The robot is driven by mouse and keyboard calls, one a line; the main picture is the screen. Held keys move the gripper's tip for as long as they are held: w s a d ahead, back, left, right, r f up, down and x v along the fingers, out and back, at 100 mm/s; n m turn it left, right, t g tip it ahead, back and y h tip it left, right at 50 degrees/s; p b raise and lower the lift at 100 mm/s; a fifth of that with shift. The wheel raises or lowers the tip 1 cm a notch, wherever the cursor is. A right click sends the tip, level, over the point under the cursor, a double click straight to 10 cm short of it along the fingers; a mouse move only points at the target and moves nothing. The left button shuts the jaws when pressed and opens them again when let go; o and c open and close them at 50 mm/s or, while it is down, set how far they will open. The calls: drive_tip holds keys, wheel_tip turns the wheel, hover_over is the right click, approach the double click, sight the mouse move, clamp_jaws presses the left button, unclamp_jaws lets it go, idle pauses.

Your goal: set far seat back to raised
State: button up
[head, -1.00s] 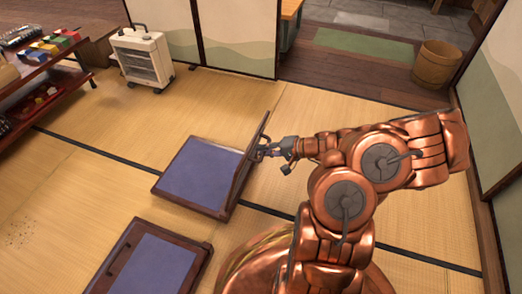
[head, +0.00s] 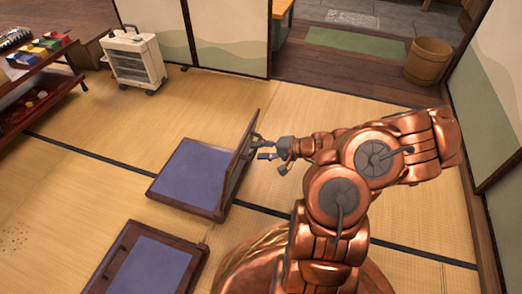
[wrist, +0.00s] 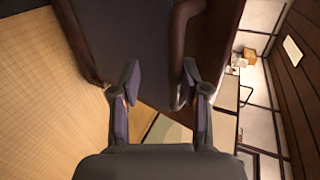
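The far seat (head: 188,176) is a low wooden floor chair with a blue-purple cushion, on the tatami left of my arm. Its seat back (head: 243,150) stands up steeply at the seat's right edge. My gripper (head: 262,148) is just right of the back, at its outer side. In the wrist view, my gripper (wrist: 161,80) has its two fingers spread wide. The back's dark panel (wrist: 120,35) lies beyond them, and a curved brown handle (wrist: 184,30) runs down close to the right finger. Contact with the handle cannot be told.
A second seat (head: 150,265) lies nearer, with its back folded flat. A white heater (head: 135,60) stands at the back left, beside a dark red shelf (head: 45,95). A wooden bucket (head: 428,62) stands at the back right. Tatami beyond the far seat is clear.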

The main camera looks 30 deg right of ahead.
idle(0.3)
drive_tip(key=v, duration=1.2)
idle(0.4)
drive_tip(key=s+a+r+n+g+p, duration=0.1)
drive_tip(key=a+r+n+g+p, duration=0.2)
drive_tip(key=a+r+p, duration=0.65)
drive_tip(key=s+a+r+n+g+p, duration=0.1)
drive_tip(key=a+r+n+g+p, duration=0.15)
drive_tip(key=a+r+p, duration=0.65)
drive_tip(key=s+a+r+n+g+p, duration=0.2)
drive_tip(key=a+r+n+g+p, duration=0.15)
drive_tip(key=r, duration=1.05)
drive_tip(key=s+r+g+h+p, duration=0.1)
drive_tip(key=s+r+h+p, duration=0.1)
drive_tip(key=s+r+p, duration=0.3)
drive_tip(key=s+a+r+n+g+h+p, duration=0.1)
drive_tip(key=s+r+h+p, duration=0.2)
drive_tip(key=r+p, duration=0.9)
drive_tip(key=s+r+g+h+p, duration=0.1)
drive_tip(key=s+r+h+p, duration=0.2)
drive_tip(key=s+r+p, duration=0.5)
wheel_tip(320, 180, up, 7)
drive_tip(key=shift+s+a+f+p, duration=0.1)
drive_tip(key=shift+s+a+p, duration=0.25)
drive_tip(key=shift+p, duration=0.25)
